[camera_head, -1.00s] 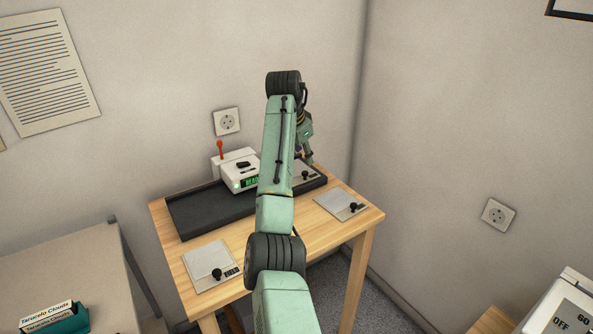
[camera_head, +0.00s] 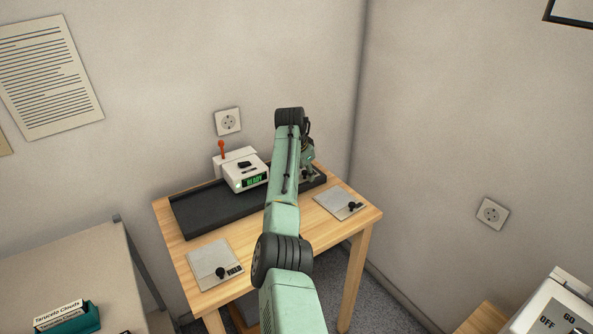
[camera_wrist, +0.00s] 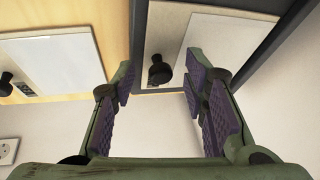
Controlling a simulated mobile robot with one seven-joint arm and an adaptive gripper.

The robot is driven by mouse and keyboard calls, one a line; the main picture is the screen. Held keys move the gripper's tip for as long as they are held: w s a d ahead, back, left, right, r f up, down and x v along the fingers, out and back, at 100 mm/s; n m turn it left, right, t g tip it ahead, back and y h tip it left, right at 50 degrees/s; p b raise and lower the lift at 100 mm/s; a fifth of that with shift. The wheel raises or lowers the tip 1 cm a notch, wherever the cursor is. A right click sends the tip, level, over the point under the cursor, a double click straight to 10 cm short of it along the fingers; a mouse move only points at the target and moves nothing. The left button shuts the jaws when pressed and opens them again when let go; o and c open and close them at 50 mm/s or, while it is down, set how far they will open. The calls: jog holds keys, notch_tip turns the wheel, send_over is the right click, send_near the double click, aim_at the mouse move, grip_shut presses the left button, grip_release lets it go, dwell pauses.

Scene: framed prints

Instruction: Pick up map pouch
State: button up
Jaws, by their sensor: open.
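Several flat pale grey pouches, each with a black knob, lie about the table. One pouch (camera_wrist: 222,48) lies in the dark tray (camera_head: 212,213) at its right end; in the wrist view its black knob (camera_wrist: 158,72) shows between my fingers. In the head view my arm and gripper mostly hide it. A second pouch (camera_head: 336,203) lies on the wood right of the tray, and a third (camera_head: 210,262) lies at the table's front left with a dark label. I cannot read which is the map pouch. My gripper (camera_wrist: 159,88) is open and empty, over the tray pouch.
A white device (camera_head: 238,168) with a green READY display and a red-topped lever stands at the back of the tray. Walls rise close behind and to the right of the wooden table (camera_head: 292,242). A teal box (camera_head: 70,318) sits on another surface at lower left.

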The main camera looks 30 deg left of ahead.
jog(key=shift+c, duration=0.2)
grip_shut()
dwell(0.4)
notch_tip(320, 180, up, 10)
jog(key=b, duration=0.2)
jog(key=shift+b, duration=0.3)
jog(key=shift+f+b, duration=0.5)
jog(key=shift+f, duration=0.7)
jog(key=shift+f, duration=0.25)
